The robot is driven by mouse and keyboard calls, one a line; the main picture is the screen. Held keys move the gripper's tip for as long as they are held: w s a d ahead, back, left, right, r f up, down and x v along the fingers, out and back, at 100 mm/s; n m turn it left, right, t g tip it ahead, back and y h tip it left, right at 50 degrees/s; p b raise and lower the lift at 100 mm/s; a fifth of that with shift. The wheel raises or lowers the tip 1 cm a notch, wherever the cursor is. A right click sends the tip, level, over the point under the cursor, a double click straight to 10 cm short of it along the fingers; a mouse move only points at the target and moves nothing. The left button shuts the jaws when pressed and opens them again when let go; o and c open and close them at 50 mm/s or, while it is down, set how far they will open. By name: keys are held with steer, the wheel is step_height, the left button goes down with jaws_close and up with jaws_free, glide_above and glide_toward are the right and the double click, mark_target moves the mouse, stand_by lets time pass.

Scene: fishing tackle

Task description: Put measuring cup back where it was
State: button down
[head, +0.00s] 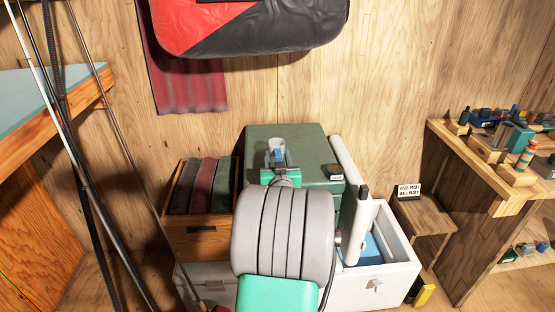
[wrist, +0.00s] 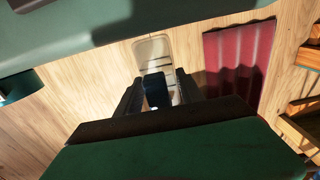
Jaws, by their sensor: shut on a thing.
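The measuring cup (head: 277,144) is small, pale and clear-looking. My gripper (head: 279,157) is shut on it, in front of or above the dark green box (head: 312,145); I cannot tell whether the cup touches the box. In the wrist view the cup (wrist: 153,52) shows beyond the dark fingers of my gripper (wrist: 158,92), with a dark blue part between them. My grey and green arm hides much of the area below in the head view.
A wooden crate (head: 190,243) with rolled cloths stands left of the green box. A white cooler (head: 397,283) with its lid raised is at right. A small wooden stand (head: 428,216) holds a sign. Rods (head: 82,150) lean at left; a red-black bag (head: 290,30) hangs above.

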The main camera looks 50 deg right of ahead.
steer(key=shift+f, duration=0.15)
steer(key=shift+f, duration=0.2)
steer(key=c, duration=0.7)
jaws_free()
